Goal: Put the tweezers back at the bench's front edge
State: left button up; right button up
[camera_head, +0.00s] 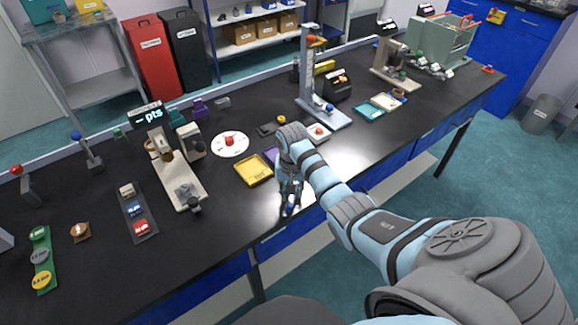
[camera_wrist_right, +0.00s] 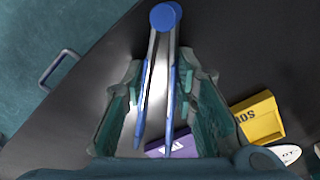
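The tweezers, with blue arms and a round blue end, show between my right fingers in the right wrist view (camera_wrist_right: 163,17). In the head view only a small blue part (camera_head: 290,209) shows below the fingers. My right gripper (camera_head: 290,197) points down over the bench's front part. In the right wrist view its two green-grey fingers (camera_wrist_right: 160,75) close in on both sides of the tweezers and appear to hold them. The black bench's front edge (camera_head: 262,240) is close by. I cannot tell whether the tweezers touch the bench top. My left gripper is not in view.
A yellow tray (camera_head: 253,170) and a partly hidden purple tray (camera_head: 270,154) lie just behind the right gripper. A white disc with a red knob (camera_head: 230,143) and a press-like device (camera_head: 175,170) stand farther left. The bench front left of the gripper is clear.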

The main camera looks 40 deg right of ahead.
jog(key=shift+r, duration=0.2)
jog(key=shift+w+f, duration=0.1)
jog(key=shift+f, duration=0.1)
jog(key=o, duration=0.6)
jog(key=shift+c, duration=0.2)
notch_tip(320, 180, up, 12)
jog(key=p, duration=0.3)
jog(key=shift+s+a+r, duration=0.25)
jog(key=shift+s+a, duration=0.15)
